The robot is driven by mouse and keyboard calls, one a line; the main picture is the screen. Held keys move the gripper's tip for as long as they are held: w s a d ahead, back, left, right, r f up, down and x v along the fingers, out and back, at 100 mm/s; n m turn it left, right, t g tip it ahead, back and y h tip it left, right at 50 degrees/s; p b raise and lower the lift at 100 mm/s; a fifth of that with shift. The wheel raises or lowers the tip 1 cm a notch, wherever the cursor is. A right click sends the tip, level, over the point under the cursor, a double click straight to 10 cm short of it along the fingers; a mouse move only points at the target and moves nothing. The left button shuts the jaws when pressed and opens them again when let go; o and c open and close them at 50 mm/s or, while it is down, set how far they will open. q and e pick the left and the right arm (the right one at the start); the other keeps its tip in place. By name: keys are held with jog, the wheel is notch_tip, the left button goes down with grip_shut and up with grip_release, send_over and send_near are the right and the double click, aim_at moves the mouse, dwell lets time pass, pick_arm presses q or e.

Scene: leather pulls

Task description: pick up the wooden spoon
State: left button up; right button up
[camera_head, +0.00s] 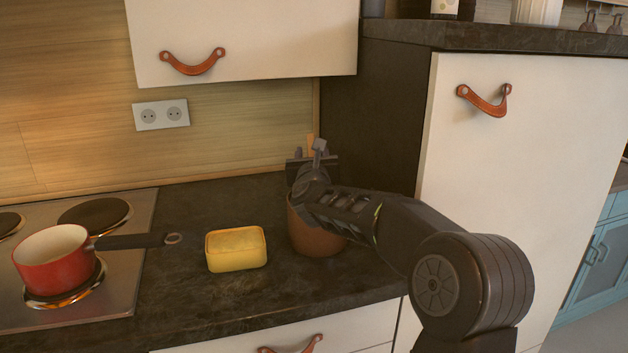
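A brown pot (318,238) stands on the dark counter, close to the back wall. A narrow light-wood piece (310,142), which looks like the tip of the wooden spoon, shows just above my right gripper. The rest of it is hidden behind my gripper and wrist. My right gripper (312,160) is over the pot, at the wooden piece. Its fingers are mostly hidden by my own wrist, so I cannot tell if they are open or touch the wood. My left gripper is not in view.
A yellow box-like item (236,250) sits left of the pot. A red saucepan (55,262) stands on the stove (120,285), its dark handle pointing right. A white wall cabinet (240,40) hangs above. A tall cabinet (520,150) closes off the right.

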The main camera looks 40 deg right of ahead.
jog(key=shift+c, duration=0.4)
grip_shut()
dwell(0.4)
